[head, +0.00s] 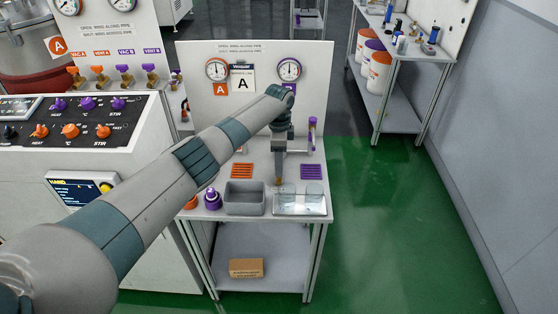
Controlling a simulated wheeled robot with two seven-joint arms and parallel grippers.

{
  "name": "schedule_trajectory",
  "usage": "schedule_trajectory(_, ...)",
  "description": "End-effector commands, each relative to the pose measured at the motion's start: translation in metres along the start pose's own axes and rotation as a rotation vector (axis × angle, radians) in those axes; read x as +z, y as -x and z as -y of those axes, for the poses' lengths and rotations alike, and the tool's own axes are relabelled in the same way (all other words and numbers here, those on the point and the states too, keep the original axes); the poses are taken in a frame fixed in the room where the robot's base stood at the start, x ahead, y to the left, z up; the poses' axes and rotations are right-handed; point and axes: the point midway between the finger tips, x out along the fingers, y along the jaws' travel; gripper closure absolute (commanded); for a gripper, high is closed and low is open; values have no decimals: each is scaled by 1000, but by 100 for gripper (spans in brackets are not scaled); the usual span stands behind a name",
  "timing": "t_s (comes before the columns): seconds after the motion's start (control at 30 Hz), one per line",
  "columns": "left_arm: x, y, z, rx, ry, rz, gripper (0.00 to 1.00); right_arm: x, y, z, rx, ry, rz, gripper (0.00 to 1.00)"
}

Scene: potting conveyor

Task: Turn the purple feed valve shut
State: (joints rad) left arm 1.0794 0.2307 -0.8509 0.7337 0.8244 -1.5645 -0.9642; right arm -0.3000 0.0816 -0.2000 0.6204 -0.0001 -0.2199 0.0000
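A purple valve handle (312,123) stands upright at the right of the white panel (315,70) on the small bench. It looks in line with the short pipe below it. Print on the panel reads roughly "open: wing along pipe". My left arm reaches across from the lower left. My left gripper (279,178) points down over the bench, left of and lower than the purple handle, apart from it. Its fingers are too small to tell open from shut. My arm hides the left middle of the panel. My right gripper is not in view.
On the bench are an orange grille (242,171), a purple grille (313,172), a grey bin (244,198), a clear-walled tray (300,202) and a purple-topped bottle (212,199). A control console (75,155) stands left. Green floor (390,220) is clear at right.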

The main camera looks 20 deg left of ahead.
Motion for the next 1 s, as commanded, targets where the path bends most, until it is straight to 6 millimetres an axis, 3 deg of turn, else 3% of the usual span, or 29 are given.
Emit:
schedule_trajectory(0.37,0,-4,0,0,-1,0,49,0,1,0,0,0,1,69)
schedule_trajectory(0.53,0,-4,0,0,-1,0,87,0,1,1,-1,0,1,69)
schedule_trajectory(0.57,0,-4,0,0,-1,0,91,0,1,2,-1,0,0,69)
schedule_trajectory(1.0,0,-3,0,0,53,-1,90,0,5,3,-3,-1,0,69)
